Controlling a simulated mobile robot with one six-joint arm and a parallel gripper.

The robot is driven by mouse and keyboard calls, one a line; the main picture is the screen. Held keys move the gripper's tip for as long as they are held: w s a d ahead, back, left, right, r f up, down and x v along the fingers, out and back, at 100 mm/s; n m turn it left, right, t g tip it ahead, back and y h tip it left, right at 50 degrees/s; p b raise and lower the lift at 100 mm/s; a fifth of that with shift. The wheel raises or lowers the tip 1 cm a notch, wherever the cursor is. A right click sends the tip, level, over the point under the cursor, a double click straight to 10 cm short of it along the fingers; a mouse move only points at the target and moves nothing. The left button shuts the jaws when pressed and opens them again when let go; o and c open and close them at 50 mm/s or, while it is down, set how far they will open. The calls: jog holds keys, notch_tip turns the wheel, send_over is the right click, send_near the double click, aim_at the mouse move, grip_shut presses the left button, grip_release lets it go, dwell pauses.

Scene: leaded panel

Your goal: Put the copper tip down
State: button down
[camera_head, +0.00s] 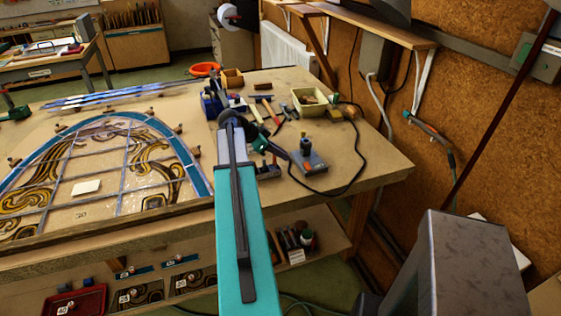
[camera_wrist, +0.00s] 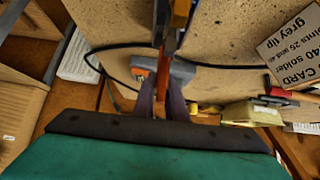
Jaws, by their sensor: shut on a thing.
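My gripper (camera_head: 281,152) is over the right part of the workbench, just left of a small blue-grey station with an orange part (camera_head: 309,160). In the wrist view my gripper (camera_wrist: 162,92) has its two fingers close together on a narrow copper-orange piece, which looks like the copper tip (camera_wrist: 162,65). It points away from the palm and overlaps a dark and yellowish thing at the top edge. The station (camera_wrist: 181,70) shows behind the fingers. I cannot tell whether the tip touches anything. In the head view the tip is too small or hidden to make out.
A black cable (camera_head: 352,170) loops around the station. A pale yellow bin (camera_head: 309,101) and several tools lie behind it. The leaded panel (camera_head: 110,165) covers the bench's left. A printed card (camera_wrist: 291,48) is at right in the wrist view. Bare bench (camera_head: 378,158) shows at right.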

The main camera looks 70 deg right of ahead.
jog(key=shift+f, duration=0.15)
jog(key=shift+f+p, duration=0.85)
jog(key=shift+f, duration=0.8)
jog(key=shift+f, duration=0.15)
jog(key=c, duration=1.8)
grip_release()
jog(key=shift+r, duration=0.2)
jog(key=shift+b+v, duration=0.4)
jog(key=shift+v, duration=0.45)
jog(key=b+v, duration=0.3)
jog(key=v, duration=0.7)
jog(key=shift+w+a, duration=0.1)
